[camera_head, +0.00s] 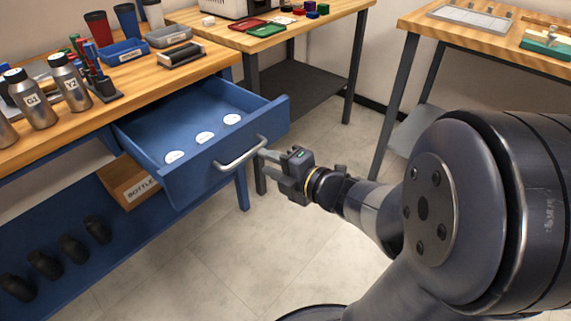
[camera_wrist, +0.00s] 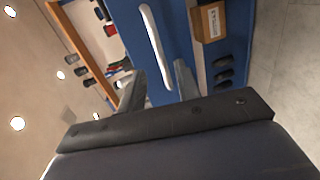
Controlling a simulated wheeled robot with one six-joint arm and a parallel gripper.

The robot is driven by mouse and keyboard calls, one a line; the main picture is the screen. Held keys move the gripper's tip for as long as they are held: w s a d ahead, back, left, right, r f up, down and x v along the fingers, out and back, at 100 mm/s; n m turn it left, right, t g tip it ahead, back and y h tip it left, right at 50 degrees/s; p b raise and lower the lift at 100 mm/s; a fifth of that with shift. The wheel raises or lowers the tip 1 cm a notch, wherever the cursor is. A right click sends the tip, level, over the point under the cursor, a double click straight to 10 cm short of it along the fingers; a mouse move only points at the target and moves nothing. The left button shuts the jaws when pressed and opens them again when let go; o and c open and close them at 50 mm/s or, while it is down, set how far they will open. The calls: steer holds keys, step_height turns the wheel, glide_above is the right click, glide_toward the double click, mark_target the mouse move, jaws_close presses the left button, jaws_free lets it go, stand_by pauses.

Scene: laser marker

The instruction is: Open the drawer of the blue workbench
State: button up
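The blue workbench's drawer (camera_head: 190,125) is pulled out from under the wooden top and shows its inside, with three white labelled discs on its floor. Its silvery bar handle (camera_head: 240,154) is on the front panel. The handle also shows in the wrist view (camera_wrist: 154,42), running between the lines of my two fingers. My gripper (camera_head: 266,164) is just off the handle's right part in the head view. In the wrist view my gripper (camera_wrist: 160,78) has its fingers apart, with nothing clamped. I cannot tell whether a finger touches the handle.
Metal bottles (camera_head: 72,85), cups (camera_head: 98,28) and a blue tray (camera_head: 122,52) stand on the workbench top. A cardboard box (camera_head: 128,183) and dark bottles sit on the lower shelf. Two other tables stand behind. The floor (camera_head: 215,255) before the drawer is clear.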

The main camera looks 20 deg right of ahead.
mark_target(249, 155)
steer(key=shift+p+v, duration=0.55)
steer(key=shift+v, duration=1.75)
steer(key=shift+s, duration=0.1)
steer(key=shift+b+x, duration=1.75)
steer(key=shift+x, duration=3.8)
